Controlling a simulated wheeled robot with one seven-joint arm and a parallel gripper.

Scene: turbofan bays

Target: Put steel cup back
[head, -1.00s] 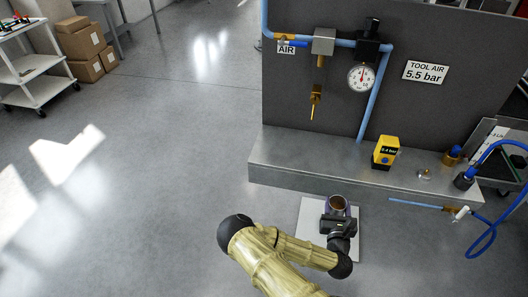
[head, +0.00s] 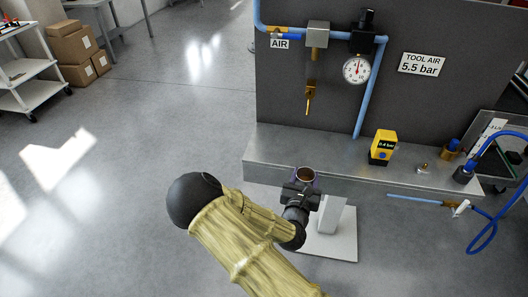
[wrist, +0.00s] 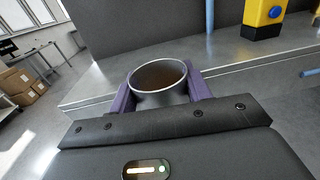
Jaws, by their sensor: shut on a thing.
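The steel cup (head: 306,174) is upright, its round open mouth facing up and its inside brownish. My gripper (head: 303,182) is shut on it. In the wrist view the cup (wrist: 160,82) sits between two purple fingers, one on each side, and its lower part is hidden behind the gripper body. In the head view the cup overlaps the front edge of the grey metal bench (head: 270,150). I cannot tell its exact height or whether it is over the bench top.
A white stand with a square base (head: 335,247) is on the floor right of my gripper. The bench's left top is clear.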

